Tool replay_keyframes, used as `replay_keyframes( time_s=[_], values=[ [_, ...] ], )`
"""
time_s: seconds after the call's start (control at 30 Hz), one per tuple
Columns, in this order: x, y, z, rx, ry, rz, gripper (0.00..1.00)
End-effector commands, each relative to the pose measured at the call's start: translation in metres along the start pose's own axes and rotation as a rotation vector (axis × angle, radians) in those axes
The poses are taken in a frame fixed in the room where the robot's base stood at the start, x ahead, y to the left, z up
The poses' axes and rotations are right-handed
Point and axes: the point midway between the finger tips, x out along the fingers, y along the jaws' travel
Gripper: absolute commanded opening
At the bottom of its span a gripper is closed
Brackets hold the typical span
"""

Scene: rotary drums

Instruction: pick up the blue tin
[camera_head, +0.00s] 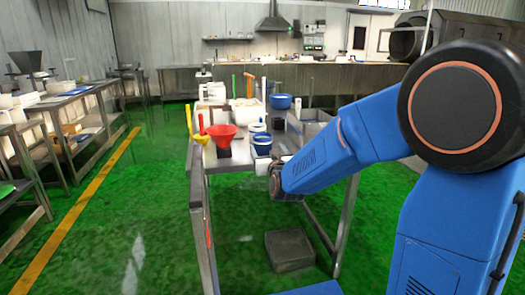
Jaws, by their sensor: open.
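A small blue tin (262,147) with a pale rim or top stands upright near the front end of the metal table, beside a red funnel. My blue arm reaches in from the right, and its dark wrist is at the table's near right edge. My gripper (264,168), small and pale, is just below and in front of the tin in the picture. It is open and appears empty. The fingers are too small to make out clearly, and I cannot tell the exact gap between them and the tin.
The red funnel (222,133) stands left of the tin, with a yellow scoop (188,122) farther left. A white tub (257,127) and a blue bowl (281,101) are behind. A grey box (289,249) lies on the green floor. Other tables (75,99) line the left.

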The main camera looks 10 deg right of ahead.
Motion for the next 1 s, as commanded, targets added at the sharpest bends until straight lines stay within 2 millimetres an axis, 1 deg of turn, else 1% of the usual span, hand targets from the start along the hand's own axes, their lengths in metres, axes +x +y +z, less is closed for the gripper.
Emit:
replay_keyframes(
  time_s=[0.03,0.1,0.3,0.4,0.67,0.9,1.0],
  values=[
    [0.009,0.0,0.001,0.0,-0.001,0.001,0.75],
    [0.021,0.0,0.001,0.0,-0.001,0.001,0.75],
    [0.054,0.001,0.0,-0.001,-0.001,0.0,0.75],
    [0.065,0.0,0.0,0.0,-0.001,0.0,0.75],
    [0.079,0.0,-0.001,0.0,0.0,0.0,0.75],
    [0.111,0.0,-0.004,-0.001,-0.001,0.0,0.75],
    [0.12,0.0,-0.004,-0.001,0.0,0.0,0.75]
  ],
)
